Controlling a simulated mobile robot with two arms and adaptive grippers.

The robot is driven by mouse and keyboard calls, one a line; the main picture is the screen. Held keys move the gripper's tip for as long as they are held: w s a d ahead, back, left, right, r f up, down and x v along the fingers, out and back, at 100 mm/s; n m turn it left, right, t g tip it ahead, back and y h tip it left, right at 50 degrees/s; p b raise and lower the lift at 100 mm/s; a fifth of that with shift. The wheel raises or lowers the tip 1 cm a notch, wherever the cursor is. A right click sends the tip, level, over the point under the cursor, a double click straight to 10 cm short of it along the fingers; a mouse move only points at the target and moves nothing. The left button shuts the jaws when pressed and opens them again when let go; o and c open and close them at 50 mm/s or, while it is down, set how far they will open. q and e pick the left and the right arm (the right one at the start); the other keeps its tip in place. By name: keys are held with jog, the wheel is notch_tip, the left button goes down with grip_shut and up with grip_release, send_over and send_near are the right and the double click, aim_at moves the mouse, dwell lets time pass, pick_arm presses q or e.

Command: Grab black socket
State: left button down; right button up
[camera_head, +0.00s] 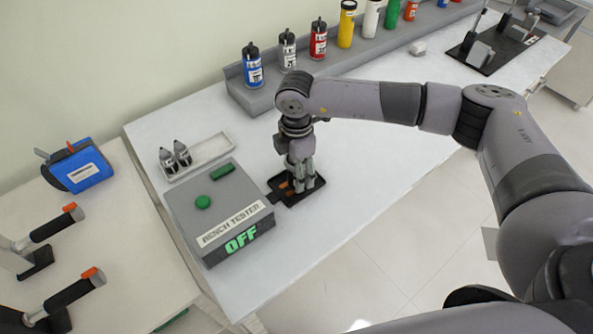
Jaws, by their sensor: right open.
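A flat black piece that looks like the black socket (281,196) lies on the white table, against the right side of the grey bench tester (208,220). Small orange-brown patches show on it. My right gripper (299,187) points down directly over this black piece, with its fingers open and hiding part of it. I cannot tell whether the fingertips touch it. My left gripper is not in view.
A tray (215,148) with two small dark bottles sits behind the tester. Several bottles stand on a grey shelf (262,98) at the back. A blue device (82,168) is at left. The table right of my gripper is clear.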

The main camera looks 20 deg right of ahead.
grip_shut()
dwell(0.7)
jog(key=shift+r, duration=0.1)
